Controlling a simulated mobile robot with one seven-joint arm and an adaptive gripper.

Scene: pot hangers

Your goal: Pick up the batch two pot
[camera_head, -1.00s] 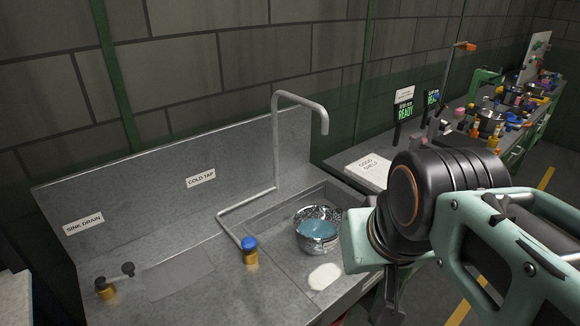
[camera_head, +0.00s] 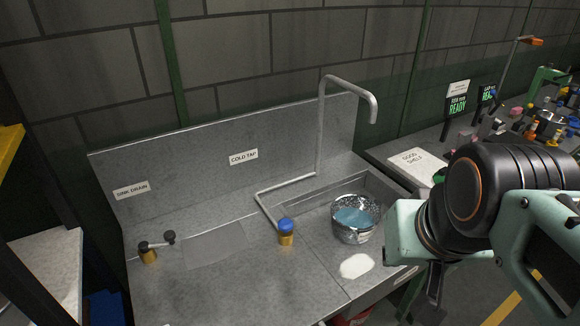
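A shiny metal pot (camera_head: 354,218) with blue liquid in it stands upright in the sink recess at the right end of the metal counter. No batch label is readable on it. My gripper (camera_head: 428,306) hangs at the lower right, partly hidden by my arm and cut by the picture's bottom edge. It is to the right of the pot and apart from it. Its fingers are dark and I cannot tell whether they are open or shut.
A bent tap pipe (camera_head: 322,130) rises behind the pot. A blue-capped valve (camera_head: 286,232) and a drain valve (camera_head: 150,252) stand on the counter (camera_head: 230,290). A white patch (camera_head: 357,266) lies before the pot. A cluttered bench is at the right, a shelf (camera_head: 45,275) at the left.

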